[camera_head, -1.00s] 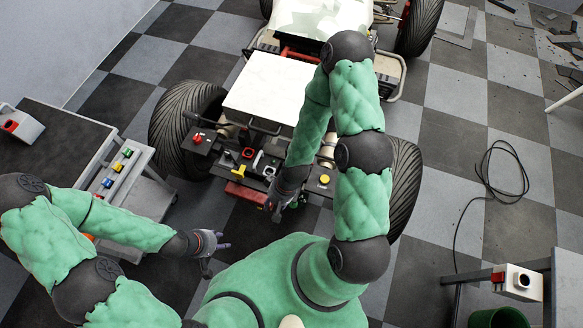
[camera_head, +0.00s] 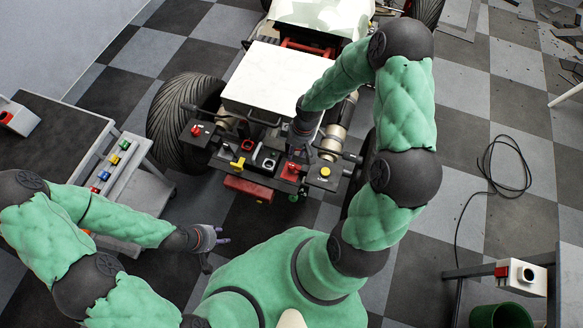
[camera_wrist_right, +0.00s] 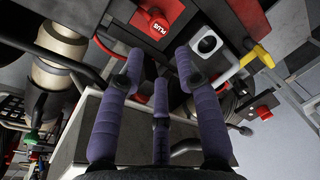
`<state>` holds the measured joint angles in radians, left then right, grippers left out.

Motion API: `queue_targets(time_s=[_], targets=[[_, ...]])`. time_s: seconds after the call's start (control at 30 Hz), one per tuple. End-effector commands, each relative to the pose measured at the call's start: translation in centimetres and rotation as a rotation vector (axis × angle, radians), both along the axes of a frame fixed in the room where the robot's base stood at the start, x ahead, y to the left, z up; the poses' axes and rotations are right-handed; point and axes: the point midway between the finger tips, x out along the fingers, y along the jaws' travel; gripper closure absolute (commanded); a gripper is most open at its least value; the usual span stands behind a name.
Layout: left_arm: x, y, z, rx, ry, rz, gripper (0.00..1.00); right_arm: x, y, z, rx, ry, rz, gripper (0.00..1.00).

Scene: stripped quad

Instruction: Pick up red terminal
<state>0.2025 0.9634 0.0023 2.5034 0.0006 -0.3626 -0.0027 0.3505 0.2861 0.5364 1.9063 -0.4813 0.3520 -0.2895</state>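The red terminal (camera_head: 290,172) sits on the dark front panel of the stripped quad, below my right gripper in the head view. In the right wrist view the red terminal (camera_wrist_right: 157,20), marked PLUS, is at the top, beyond the fingertips. My right gripper (camera_head: 303,154) is over the panel's right half.
Beside the terminal are a grey square fitting (camera_head: 265,160), a yellow part (camera_head: 237,164) and a yellow button (camera_head: 325,172). A white box (camera_head: 270,82) stands behind the panel. A grey cart (camera_head: 120,180) is at left. A cable (camera_head: 495,165) lies on the floor at right.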

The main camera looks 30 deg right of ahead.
Motion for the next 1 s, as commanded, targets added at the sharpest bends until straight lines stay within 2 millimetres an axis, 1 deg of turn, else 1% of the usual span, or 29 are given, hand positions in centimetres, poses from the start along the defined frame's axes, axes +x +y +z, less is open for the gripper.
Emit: queue_targets(time_s=[0.03,0.1,0.2,0.37,0.53,0.6,0.73,1.0], targets=[[0.0,0.0,-0.6,0.000,0.000,0.000,0.60,0.0,0.2,-1.1,0.002,0.001,-0.001,0.66],[0.0,0.0,-1.1,0.000,0.001,0.000,0.60,0.1,0.3,-2.2,0.001,0.000,0.000,0.66],[0.0,0.0,-1.5,0.000,0.001,0.000,0.60,0.1,0.5,-3.3,0.001,0.001,-0.001,0.66],[0.0,0.0,-2.1,0.000,0.001,0.000,0.60,0.0,0.7,-4.5,0.001,-0.001,-0.003,0.66],[0.0,0.0,-3.5,0.000,0.000,0.000,0.60,-0.6,1.0,-6.9,0.002,0.000,-0.001,0.66],[0.0,0.0,-4.0,0.000,0.001,0.000,0.60,-0.5,1.2,-7.8,0.002,-0.001,-0.002,0.66],[0.0,0.0,-4.3,0.000,0.001,0.000,0.60,-0.4,1.3,-8.6,0.001,-0.003,-0.001,0.66],[0.0,0.0,-4.2,0.000,0.000,0.000,0.60,-0.4,1.4,-8.6,0.001,-0.002,-0.002,0.66]])
